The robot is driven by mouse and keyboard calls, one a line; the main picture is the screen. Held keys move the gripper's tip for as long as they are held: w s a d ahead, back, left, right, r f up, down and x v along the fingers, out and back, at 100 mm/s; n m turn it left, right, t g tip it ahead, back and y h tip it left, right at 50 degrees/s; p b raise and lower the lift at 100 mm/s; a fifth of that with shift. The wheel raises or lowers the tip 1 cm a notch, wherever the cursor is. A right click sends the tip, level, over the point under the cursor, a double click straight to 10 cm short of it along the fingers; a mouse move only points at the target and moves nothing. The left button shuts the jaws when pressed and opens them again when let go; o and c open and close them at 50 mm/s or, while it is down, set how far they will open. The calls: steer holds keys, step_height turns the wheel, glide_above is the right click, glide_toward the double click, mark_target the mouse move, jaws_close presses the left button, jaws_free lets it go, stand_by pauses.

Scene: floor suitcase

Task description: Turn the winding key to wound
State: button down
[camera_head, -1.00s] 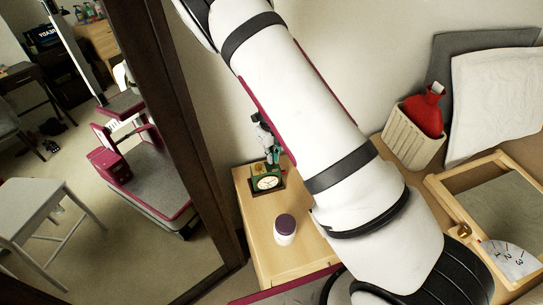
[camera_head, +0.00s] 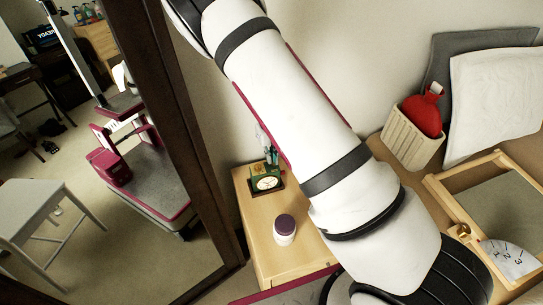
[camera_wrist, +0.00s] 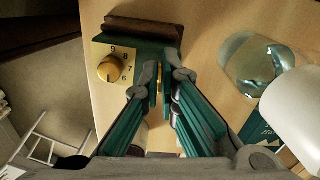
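The clock is a green box with a dark brown base. In the head view its white round face (camera_head: 267,183) looks out from the back of the small wooden cabinet. In the wrist view its green body (camera_wrist: 150,47) is seen close up, with a brass knob (camera_wrist: 111,69) on a plate numbered 6 to 9 at left. A thin gold piece, seemingly the winding key (camera_wrist: 161,80), shows between the fingers of my gripper (camera_wrist: 165,75). The teal fingers are nearly closed and appear to pinch it. Most of the key is hidden. No wound mark is readable.
A white jar with a purple lid (camera_head: 284,229) stands on the cabinet top (camera_head: 285,262). A clear glass (camera_wrist: 252,65) and a white rounded object (camera_wrist: 295,108) are right of the gripper. A dark-framed mirror (camera_head: 185,130) stands left; a basket with a red bottle (camera_head: 423,112) is at right.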

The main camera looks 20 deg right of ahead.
steer(key=c, duration=1.8)
jaws_free()
steer(key=shift+c, duration=0.2)
step_height(320, 180, up, 12)
steer(key=shift+r, duration=0.1)
steer(key=s+a+r+n+t+y+p, duration=0.1)
steer(key=s+r+n+y+p, duration=0.1)
steer(key=s+r+n, duration=0.8)
steer(key=s+a+r+n+y+p, duration=0.1)
steer(key=s+a+r+n, duration=0.1)
steer(key=s+r+n, duration=0.8)
steer(key=s+d+r+n+t+h+p, duration=0.2)
steer(key=s+d+r+n+t+h, duration=0.1)
steer(key=s+r+n, duration=0.8)
steer(key=s+n, duration=0.2)
steer(key=n, duration=0.1)
steer(key=shift+d+p, duration=0.2)
steer(key=shift+p, duration=0.1)
